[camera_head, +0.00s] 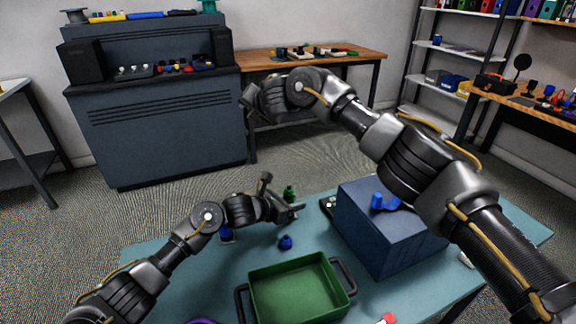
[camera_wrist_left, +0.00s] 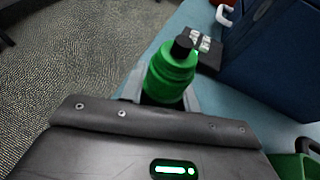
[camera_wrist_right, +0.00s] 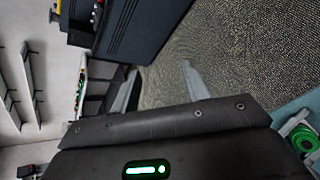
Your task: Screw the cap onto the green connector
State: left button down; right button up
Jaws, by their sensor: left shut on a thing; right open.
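The green connector (camera_head: 289,192) stands up from the jaws of my left gripper (camera_head: 290,208), which is shut on it above the table's far edge. In the left wrist view the green connector (camera_wrist_left: 172,75) is between the fingers, with a small black tip (camera_wrist_left: 181,46) at its top; whether that belongs to it is unclear. A green round part (camera_wrist_right: 305,140) shows at the lower right of the right wrist view. My right gripper (camera_wrist_right: 160,88) is open and empty, away from the connector, over the floor. I cannot make out which thing is the cap.
A green tray (camera_head: 300,290) with dark handles is at the table's front. A blue box (camera_head: 385,230) with a blue part (camera_head: 377,201) on it stands at the right. A blue knob (camera_head: 285,242) lies behind the tray. A small board (camera_head: 328,205) sits beside the box.

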jog(key=w+d+r+m+t+h, duration=0.1)
jog(key=w+d+r+m+h, duration=0.15)
jog(key=m, duration=0.75)
jog(key=w+d+r+m+t+h, duration=0.1)
jog(key=d+m+h, duration=0.25)
jog(key=m, duration=0.55)
jog(key=m+g, duration=1.3)
jog(key=m, duration=0.9)
send_over(288, 189)
jog(key=shift+y, duration=0.3)
jog(key=f, duration=0.9)
jog(key=w+f, duration=0.1)
jog(key=f, duration=0.4)
jog(key=shift+d, duration=0.15)
jog(key=shift+s+f, duration=0.1)
jog(key=shift+s, duration=0.2)
jog(key=shift+f, duration=4)
